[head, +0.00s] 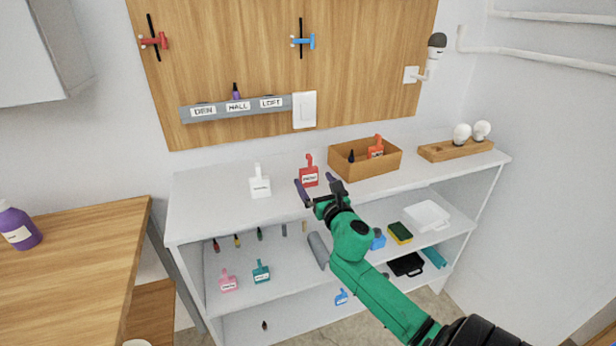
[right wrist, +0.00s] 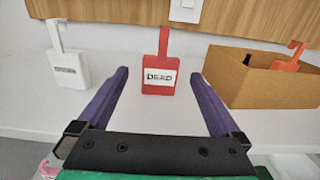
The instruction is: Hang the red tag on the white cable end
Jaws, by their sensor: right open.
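The red tag (head: 309,176) stands upright on the white shelf top, its hook pointing up. In the right wrist view the red tag (right wrist: 160,76) shows a white label reading "DEAD". My right gripper (head: 317,186) is open and empty. Its two purple fingers point toward the red tag, one on either side of it in the wrist view, and I see no contact. I cannot pick out a white cable end for certain in either view. My left gripper is not in view.
A white tag (head: 260,182) stands left of the red one. A wooden box (head: 376,167) with an orange tag (head: 376,148) is on the right. Behind is a wooden wall panel (head: 225,60) with a grey labelled strip (head: 221,110). The shelf top's left end is clear.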

